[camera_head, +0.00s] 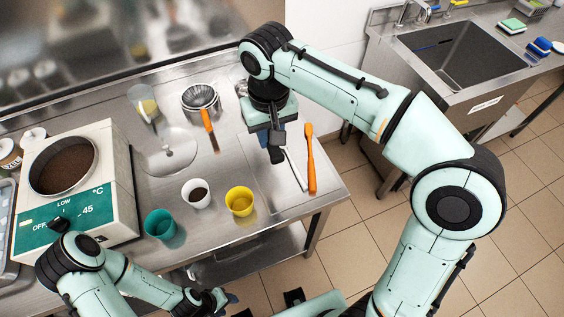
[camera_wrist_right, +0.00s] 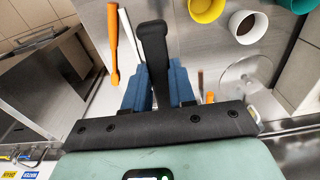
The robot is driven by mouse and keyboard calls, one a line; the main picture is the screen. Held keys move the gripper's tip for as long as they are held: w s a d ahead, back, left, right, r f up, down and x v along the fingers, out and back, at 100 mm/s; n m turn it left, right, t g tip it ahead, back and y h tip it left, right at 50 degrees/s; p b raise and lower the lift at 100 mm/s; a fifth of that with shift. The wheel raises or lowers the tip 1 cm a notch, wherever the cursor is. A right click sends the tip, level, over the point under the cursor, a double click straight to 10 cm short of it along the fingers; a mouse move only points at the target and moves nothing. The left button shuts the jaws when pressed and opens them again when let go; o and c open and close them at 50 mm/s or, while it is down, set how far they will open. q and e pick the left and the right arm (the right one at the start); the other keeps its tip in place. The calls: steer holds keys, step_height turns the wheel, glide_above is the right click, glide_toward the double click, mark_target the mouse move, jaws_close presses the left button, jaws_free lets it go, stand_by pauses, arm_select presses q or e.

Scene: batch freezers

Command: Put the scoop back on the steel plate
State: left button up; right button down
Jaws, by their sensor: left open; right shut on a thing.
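My right gripper (camera_head: 276,140) reaches over the right part of the counter. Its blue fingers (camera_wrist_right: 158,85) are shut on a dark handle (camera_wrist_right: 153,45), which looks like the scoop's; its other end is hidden. The steel plate (camera_head: 262,186) is a flat rectangle at the counter's right end, under and in front of this gripper. A slim pale tool (camera_head: 294,170) and an orange spatula (camera_head: 311,160) lie side by side there, just right of the gripper. My left gripper (camera_head: 216,299) is open, low in front of the counter and away from these things.
White (camera_head: 196,193), yellow (camera_head: 240,201) and teal (camera_head: 160,224) cups stand along the front. An orange-handled bowl (camera_head: 201,98) and a jug (camera_head: 147,108) stand farther back. A machine (camera_head: 118,185) fills the left. The sink (camera_head: 470,55) is beyond a gap at right.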

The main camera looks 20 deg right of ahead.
steer(key=shift+d, duration=0.2)
steer(key=shift+d+f, duration=0.1)
steer(key=shift+f, duration=0.15)
step_height(320, 180, down, 14)
steer(key=b, duration=0.2)
steer(key=shift+b, duration=0.35)
arm_select(q)
steer(key=shift+s+d+f, duration=0.1)
steer(key=shift+s+f, duration=0.3)
steer(key=shift+f, duration=0.25)
steer(key=shift+s+d+f, duration=0.1)
steer(key=shift+s+f, duration=0.25)
steer(key=shift+f, duration=0.35)
steer(key=shift+s+f, duration=0.4)
steer(key=shift+f, duration=0.25)
arm_select(e)
steer(key=shift+f, duration=2.65)
arm_select(q)
steer(key=shift+f+b, duration=0.1)
steer(key=shift+b, duration=0.25)
arm_select(e)
steer(key=shift+f, duration=0.25)
steer(key=c, duration=0.9)
jaws_free()
steer(key=shift+r, duration=0.1)
steer(key=shift+c, duration=0.2)
